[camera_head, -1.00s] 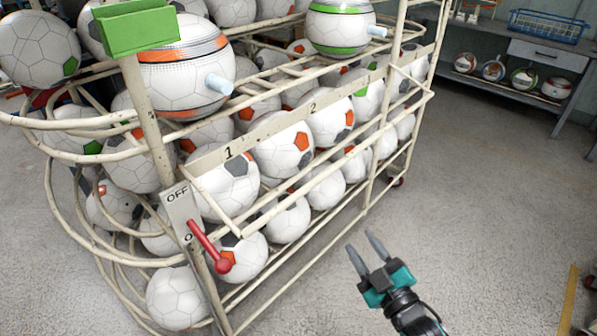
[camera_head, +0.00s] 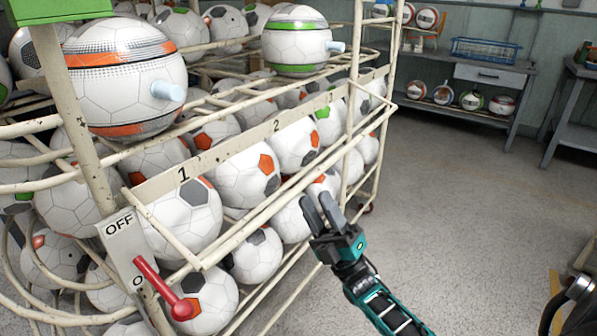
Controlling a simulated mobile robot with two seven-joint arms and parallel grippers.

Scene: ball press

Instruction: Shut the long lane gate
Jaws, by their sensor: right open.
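The long lane gate seems to be the cream tube frame along the front of the ball rack. Its long outer rail (camera_head: 255,221) juts out below the numbered strip (camera_head: 225,150) and stands away from the rack. My right gripper (camera_head: 317,199) is open and empty, with its two dark fingers pointing up toward the rack. In the picture it is just below and to the right of the rail; whether it touches cannot be told. White balls with orange, grey and green patches lie in the lanes behind the rail. My left gripper is out of view.
A red lever (camera_head: 163,288) sits on an OFF plate (camera_head: 119,228) at the rack's near post. Two large balls with pale blue pegs, one orange-banded (camera_head: 120,85) and one green-banded (camera_head: 296,45), rest on top. Grey floor (camera_head: 465,190) is clear to the right.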

